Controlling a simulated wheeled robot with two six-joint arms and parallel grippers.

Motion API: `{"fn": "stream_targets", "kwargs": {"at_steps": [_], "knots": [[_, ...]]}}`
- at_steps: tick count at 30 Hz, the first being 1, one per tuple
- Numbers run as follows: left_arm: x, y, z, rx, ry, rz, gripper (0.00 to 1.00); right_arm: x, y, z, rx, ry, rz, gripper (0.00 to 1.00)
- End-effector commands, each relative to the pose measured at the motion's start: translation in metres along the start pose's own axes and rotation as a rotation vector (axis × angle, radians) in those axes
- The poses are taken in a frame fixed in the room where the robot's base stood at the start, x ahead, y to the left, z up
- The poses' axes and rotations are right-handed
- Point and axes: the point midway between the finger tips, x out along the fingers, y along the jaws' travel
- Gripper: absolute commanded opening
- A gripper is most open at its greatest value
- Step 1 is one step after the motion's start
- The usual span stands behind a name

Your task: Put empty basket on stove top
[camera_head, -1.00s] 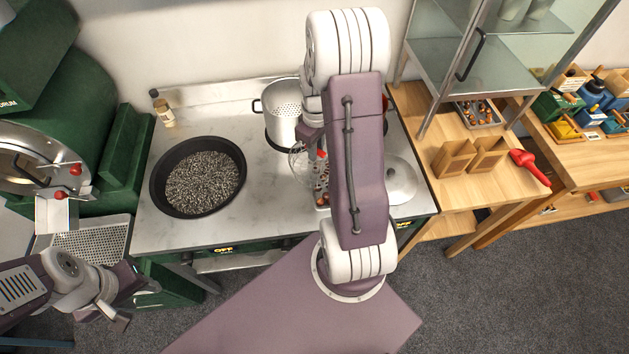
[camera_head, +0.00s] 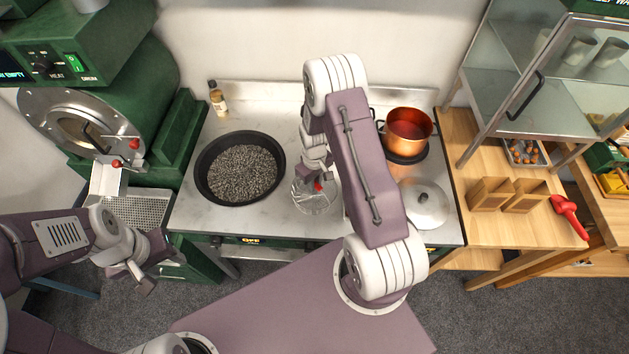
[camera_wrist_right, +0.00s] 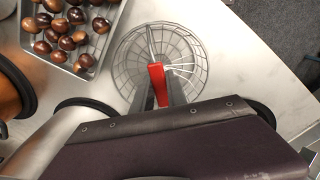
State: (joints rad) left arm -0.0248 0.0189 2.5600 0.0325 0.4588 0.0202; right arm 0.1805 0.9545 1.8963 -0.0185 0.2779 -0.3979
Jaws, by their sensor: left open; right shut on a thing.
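A round wire basket (camera_head: 312,200) with a red handle (camera_wrist_right: 157,78) is over the front part of the metal stove top (camera_head: 225,221). The mesh looks empty in the right wrist view (camera_wrist_right: 190,50). My right gripper (camera_head: 318,184) is shut on the red handle; its fingers show in the right wrist view (camera_wrist_right: 157,98). I cannot tell whether the basket touches the surface. My left gripper (camera_head: 162,271) is open and empty, low at the left, in front of the green machine and away from the basket.
A black pan (camera_head: 203,188) of dark pellets lies left of the basket. A copper pot (camera_head: 407,133) and a lid (camera_head: 424,204) stand on the right. A tray of chestnuts (camera_wrist_right: 72,68) is close to the basket. My right arm hides the middle of the stove.

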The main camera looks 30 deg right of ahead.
Motion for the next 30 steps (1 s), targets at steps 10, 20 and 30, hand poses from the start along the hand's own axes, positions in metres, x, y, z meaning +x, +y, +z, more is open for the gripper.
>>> {"fn": "stream_targets", "kwargs": {"at_steps": [10,20,30], "knots": [[0.003,0.0,0.0,0.0,0.0,0.0,0.46,0.003,0.0,0.0,0.0,0.001,0.0,0.26],[0.003,0.0,0.0,0.0,0.0,0.0,0.46,0.002,0.0,0.0,0.0,0.0,0.0,0.39],[0.015,0.0,0.002,0.0,0.0,0.0,0.46,-0.048,0.001,-0.002,0.0,0.007,0.003,0.39]]}}
